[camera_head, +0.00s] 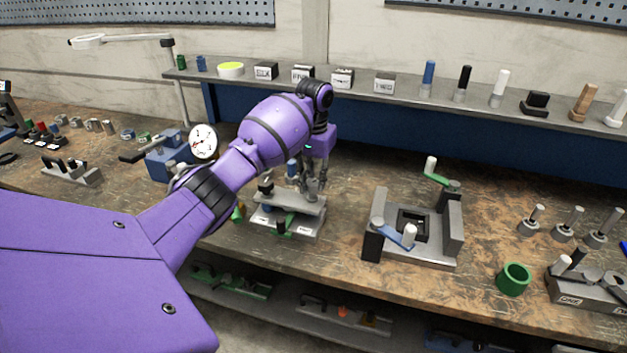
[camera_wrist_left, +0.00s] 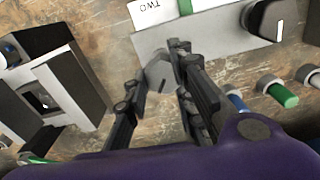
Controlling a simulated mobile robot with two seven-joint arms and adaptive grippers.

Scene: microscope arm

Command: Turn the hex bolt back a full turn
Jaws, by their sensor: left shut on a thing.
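My left gripper (camera_head: 313,187) comes down over the right end of a grey metal fixture (camera_head: 272,222) on the bench. In the left wrist view the fingers (camera_wrist_left: 155,85) are shut on a grey, faceted piece, the hex bolt (camera_wrist_left: 158,72), at the edge of the fixture (camera_wrist_left: 225,45). The fingers cover part of the bolt, and in the head view I cannot make it out among them. My right gripper is in neither view.
A grey fixture (camera_head: 453,232) with green and blue crank handles stands to the right. A dial gauge (camera_head: 203,141) and a blue vise (camera_head: 165,160) stand to the left. A shelf (camera_head: 400,95) runs behind. Bare wood (camera_head: 340,225) lies between the two fixtures.

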